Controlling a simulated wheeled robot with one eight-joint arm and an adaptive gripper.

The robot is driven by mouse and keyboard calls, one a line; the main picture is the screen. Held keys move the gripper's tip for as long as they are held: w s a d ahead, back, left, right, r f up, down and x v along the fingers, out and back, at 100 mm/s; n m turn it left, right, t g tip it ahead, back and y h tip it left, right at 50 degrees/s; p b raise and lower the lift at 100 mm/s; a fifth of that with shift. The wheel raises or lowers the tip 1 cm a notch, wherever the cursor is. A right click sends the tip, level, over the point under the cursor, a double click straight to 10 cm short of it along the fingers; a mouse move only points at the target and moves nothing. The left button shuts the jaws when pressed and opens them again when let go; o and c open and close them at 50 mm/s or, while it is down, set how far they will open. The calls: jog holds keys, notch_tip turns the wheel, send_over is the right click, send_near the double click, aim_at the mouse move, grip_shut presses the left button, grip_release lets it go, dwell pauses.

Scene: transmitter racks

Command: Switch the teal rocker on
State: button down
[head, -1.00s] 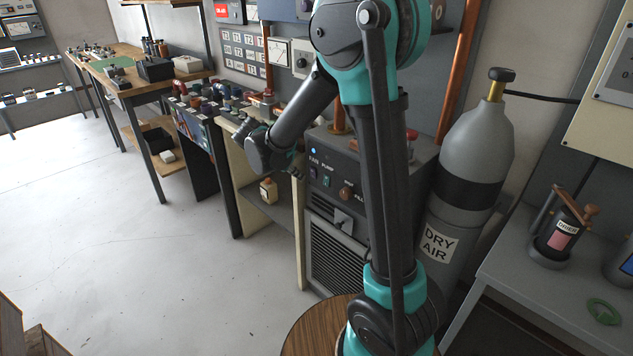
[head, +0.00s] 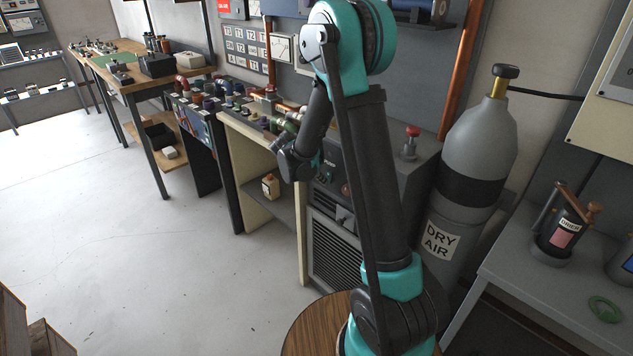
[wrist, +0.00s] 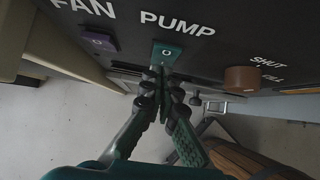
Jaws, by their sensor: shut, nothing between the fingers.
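The teal rocker (wrist: 167,53) is on the dark panel under the word PUMP in the wrist view. A small "0" mark shows on its upper part. My gripper (wrist: 160,72) is shut and empty, its fingertips together at the rocker's lower edge. I cannot tell whether they touch it. The fingertips overlap the lowest part of the rocker in this view. In the head view my arm hides much of the dark cabinet (head: 338,248), and the rocker is too small and shaded there to make out clearly.
A purple rocker (wrist: 98,40) sits left of the teal one under FAN. A brown knob (wrist: 242,78) marked SHUT and FILL sticks out to the right. A grey DRY AIR cylinder (head: 474,140) stands right of the cabinet. Open floor (head: 140,260) lies to the left.

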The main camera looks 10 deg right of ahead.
jog(key=shift+d, duration=0.1)
jog(key=shift+w+d+f, duration=0.15)
jog(key=shift+w+d, duration=0.05)
dwell(0.5)
jog(key=shift+r, duration=0.8)
jog(key=s+a+f+v, duration=0.1)
jog(key=v, duration=1.2)
jog(key=shift+s+a+f, duration=0.2)
jog(key=shift+a+f, duration=0.2)
